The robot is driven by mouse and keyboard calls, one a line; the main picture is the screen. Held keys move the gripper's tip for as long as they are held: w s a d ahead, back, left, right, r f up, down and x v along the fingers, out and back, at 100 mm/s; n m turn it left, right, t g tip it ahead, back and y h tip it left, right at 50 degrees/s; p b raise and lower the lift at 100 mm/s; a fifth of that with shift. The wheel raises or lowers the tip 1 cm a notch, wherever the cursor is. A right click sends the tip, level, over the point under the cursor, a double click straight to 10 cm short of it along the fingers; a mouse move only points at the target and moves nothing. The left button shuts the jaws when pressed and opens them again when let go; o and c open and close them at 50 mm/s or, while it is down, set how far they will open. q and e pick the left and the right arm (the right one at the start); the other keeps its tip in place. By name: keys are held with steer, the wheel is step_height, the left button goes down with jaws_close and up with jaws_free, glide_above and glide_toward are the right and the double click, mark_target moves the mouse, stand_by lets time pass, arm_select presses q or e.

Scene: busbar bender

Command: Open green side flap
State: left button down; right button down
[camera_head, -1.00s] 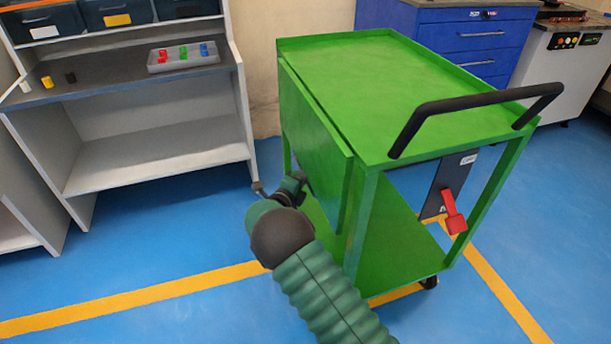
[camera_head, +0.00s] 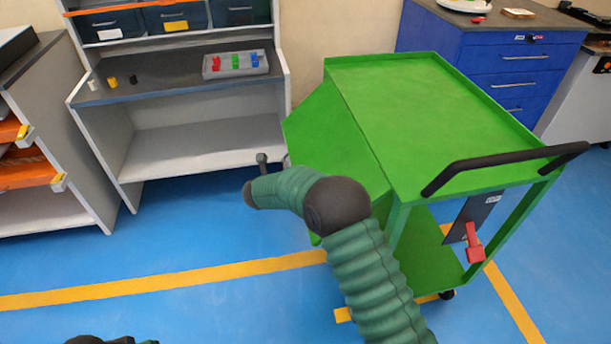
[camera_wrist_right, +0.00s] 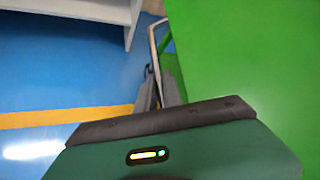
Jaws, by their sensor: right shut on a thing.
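The green cart (camera_head: 430,110) stands at the right of the head view. Its green side flap (camera_head: 335,140) is hinged along the top's left edge and tilts outward and down, partly raised. In the right wrist view the flap's green panel (camera_wrist_right: 250,70) fills the right side. There the narrow fingers of my right gripper (camera_wrist_right: 160,88) are closed at a thin pale bar or edge beside the panel. In the head view my right arm bends in front of the flap; its fingertips cannot be made out. My left gripper does not show.
A grey shelf unit (camera_head: 190,150) with a small tray (camera_head: 235,64) stands left of the cart. A blue drawer cabinet (camera_head: 490,55) is behind it. The cart has a black handle (camera_head: 505,158) and a red lever (camera_head: 474,243). Blue floor (camera_head: 150,235) at left is free.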

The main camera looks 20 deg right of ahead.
steer(key=a+r+m+y+p, duration=0.1)
steer(key=a+r+y+p, duration=0.2)
steer(key=r+p, duration=0.4)
steer(key=w+a+r+m+t+y+p, duration=0.1)
steer(key=a+r+m+y+p, duration=0.1)
steer(key=a+r+p, duration=0.2)
step_height(320, 180, up, 8)
steer(key=p, duration=0.3)
steer(key=shift+w+f+y, duration=0.2)
steer(key=shift+w+y, duration=0.1)
steer(key=shift+y, duration=0.1)
steer(key=shift+d+r, duration=0.1)
steer(key=c, duration=1.8)
jaws_free()
steer(key=shift+o, duration=0.2)
steer(key=p+v, duration=0.3)
steer(key=v, duration=1.3)
steer(key=shift+s+r, duration=0.2)
steer(key=shift+s, duration=0.15)
